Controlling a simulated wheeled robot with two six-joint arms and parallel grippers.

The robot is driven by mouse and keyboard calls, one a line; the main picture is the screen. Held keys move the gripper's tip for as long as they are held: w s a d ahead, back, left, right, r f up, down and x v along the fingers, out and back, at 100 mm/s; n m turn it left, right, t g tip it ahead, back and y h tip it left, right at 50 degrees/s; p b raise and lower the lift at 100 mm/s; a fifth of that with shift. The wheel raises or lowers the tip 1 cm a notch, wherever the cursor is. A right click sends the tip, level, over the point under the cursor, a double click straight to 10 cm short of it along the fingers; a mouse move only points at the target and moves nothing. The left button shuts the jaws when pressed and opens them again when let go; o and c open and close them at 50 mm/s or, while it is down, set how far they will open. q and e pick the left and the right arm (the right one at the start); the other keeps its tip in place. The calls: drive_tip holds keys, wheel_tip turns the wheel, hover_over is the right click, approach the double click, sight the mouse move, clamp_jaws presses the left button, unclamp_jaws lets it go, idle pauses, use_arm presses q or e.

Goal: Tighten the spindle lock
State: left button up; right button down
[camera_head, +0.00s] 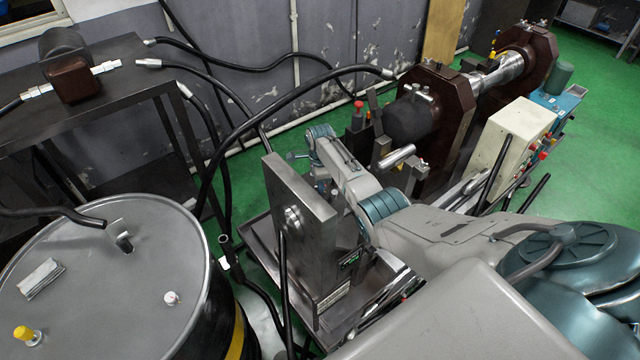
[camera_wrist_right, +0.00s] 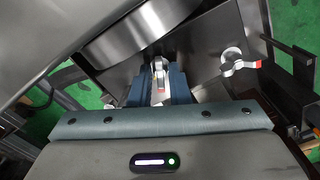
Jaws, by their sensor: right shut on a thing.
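In the right wrist view, a small bright metal lever with a red-marked end (camera_wrist_right: 160,78) sits between the two blue-grey fingers of my right gripper (camera_wrist_right: 160,92). It appears to be the spindle lock handle. The gripper is shut on it, and the fingers hide part of it. A large round steel part (camera_wrist_right: 135,32) lies just beyond the fingers. In the head view, my right gripper (camera_head: 297,156) is behind the upright grey steel block (camera_head: 300,225), and what it holds is hidden there. My left gripper is not in view.
A second metal lever with a red mark (camera_wrist_right: 240,63) sits to the right on a dark plate. A large drum (camera_head: 110,285), black hoses and a dark bench (camera_head: 100,70) stand left. The brown-flanged fixture (camera_head: 440,110) and a cream control box (camera_head: 510,140) stand at the back right.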

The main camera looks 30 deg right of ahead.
drive_tip(key=c, duration=1.6)
unclamp_jaws()
drive_tip(key=shift+o, duration=0.2)
drive_tip(key=shift+r, duration=0.1)
drive_tip(key=shift+r, duration=0.55)
wheel_tip(320, 180, up, 10)
drive_tip(key=b, duration=0.3)
drive_tip(key=shift+f, duration=0.2)
